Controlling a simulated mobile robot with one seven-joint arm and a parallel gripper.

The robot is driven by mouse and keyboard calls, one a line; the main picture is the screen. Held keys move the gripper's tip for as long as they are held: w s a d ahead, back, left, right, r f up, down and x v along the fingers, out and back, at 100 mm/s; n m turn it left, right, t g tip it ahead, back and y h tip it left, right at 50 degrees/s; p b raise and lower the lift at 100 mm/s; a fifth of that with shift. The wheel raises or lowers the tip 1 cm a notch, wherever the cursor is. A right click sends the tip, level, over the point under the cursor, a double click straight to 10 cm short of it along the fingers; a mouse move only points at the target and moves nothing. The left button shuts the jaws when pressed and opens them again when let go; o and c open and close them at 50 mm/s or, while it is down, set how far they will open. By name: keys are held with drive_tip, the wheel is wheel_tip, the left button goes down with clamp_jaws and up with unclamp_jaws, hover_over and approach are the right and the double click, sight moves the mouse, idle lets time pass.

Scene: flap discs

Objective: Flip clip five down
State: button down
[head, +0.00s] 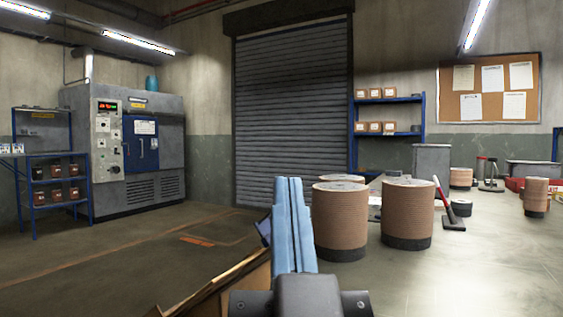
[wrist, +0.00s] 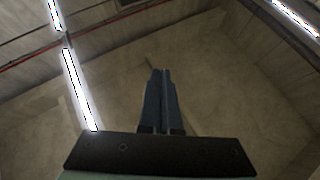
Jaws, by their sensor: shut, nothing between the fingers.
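My gripper (head: 289,182) points up in the lower middle of the head view, its two blue fingers together and empty. I cannot make out clip five, or any clip I can name, in either view. Large stacks of brown discs stand on the pale table right of my gripper: one stack (head: 340,225) close beside the fingers, another (head: 407,215) further right. A small tool with a red handle (head: 441,192) stands on a dark base beside the right stack.
A smaller brown stack (head: 536,195) and a grey box (head: 431,161) stand further back on the table. A grey oven cabinet (head: 140,195) and a blue shelf (head: 52,203) are at the far left. Open floor (head: 120,245) lies left of my gripper.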

drive_tip(key=w+d+r+m+g+y+p, duration=0.2)
drive_tip(key=w+d+m+g+p, duration=0.5)
drive_tip(key=p, duration=2.1)
drive_tip(key=s+r+m+g+y+p, duration=0.1)
drive_tip(key=s+g+p, duration=0.4)
drive_tip(key=p, duration=1.3)
drive_tip(key=shift+s+d+r+m+y, duration=0.2)
drive_tip(key=shift+s+m+y, duration=0.3)
drive_tip(key=shift+s+m, duration=0.65)
drive_tip(key=shift+a, duration=0.1)
drive_tip(key=s+a+p+x, duration=0.1)
drive_tip(key=a+p+x, duration=0.1)
drive_tip(key=x, duration=1)
drive_tip(key=shift+w+a+f+p, duration=0.3)
drive_tip(key=shift+f+p, duration=0.15)
drive_tip(key=shift+p, duration=0.1)
